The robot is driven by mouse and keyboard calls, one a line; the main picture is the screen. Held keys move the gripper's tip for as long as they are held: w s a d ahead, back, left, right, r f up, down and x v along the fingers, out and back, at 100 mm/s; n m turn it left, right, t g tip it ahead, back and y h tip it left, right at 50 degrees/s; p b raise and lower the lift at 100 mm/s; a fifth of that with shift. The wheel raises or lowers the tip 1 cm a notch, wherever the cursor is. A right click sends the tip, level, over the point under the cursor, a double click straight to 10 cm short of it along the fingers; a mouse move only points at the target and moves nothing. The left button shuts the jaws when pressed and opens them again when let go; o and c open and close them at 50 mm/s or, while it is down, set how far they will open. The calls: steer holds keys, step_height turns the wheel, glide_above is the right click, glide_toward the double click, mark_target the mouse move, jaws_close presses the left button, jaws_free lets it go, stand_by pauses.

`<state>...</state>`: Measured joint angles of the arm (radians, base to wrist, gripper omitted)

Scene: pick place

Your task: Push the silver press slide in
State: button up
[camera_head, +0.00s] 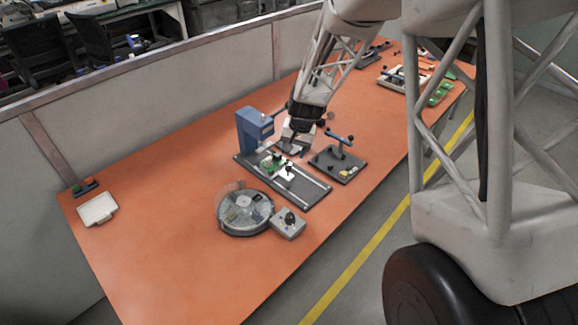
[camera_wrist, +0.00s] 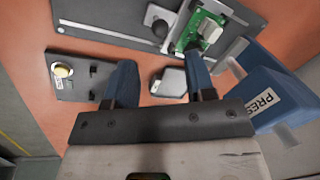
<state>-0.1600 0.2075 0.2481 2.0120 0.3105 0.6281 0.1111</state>
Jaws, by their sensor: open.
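The blue press (camera_head: 254,130) stands at the back end of a dark base plate with rails (camera_head: 313,190). In the wrist view its blue body (camera_wrist: 270,85) carries a "PRESS" label at the right. A green circuit board (camera_wrist: 205,30) sits on the silver slide (camera_wrist: 182,22), out in front of the press, with a black knob (camera_wrist: 160,28) beside it. My gripper (camera_head: 296,147) is open beside the base plate, on its right side. In the wrist view its two blue fingers (camera_wrist: 162,80) are apart, with a small light-grey block (camera_wrist: 170,84) seen beyond the gap. I see no contact with the slide.
A dark fixture with a blue handle (camera_head: 340,158) stands close on the right of my gripper. A round clear-covered tray (camera_head: 244,213) and a grey knob box (camera_head: 288,224) lie in front.

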steer(key=shift+f, duration=0.1)
steer(key=shift+w+a+f, duration=0.1)
steer(key=shift+a+f, duration=0.15)
steer(key=shift+f, duration=1)
steer(key=shift+a+f, duration=0.25)
steer(key=shift+f, duration=1)
steer(key=shift+w+a+f, duration=0.1)
steer(key=shift+a+f, duration=0.15)
steer(key=shift+f, duration=1)
steer(key=shift+c, duration=0.5)
jaws_close()
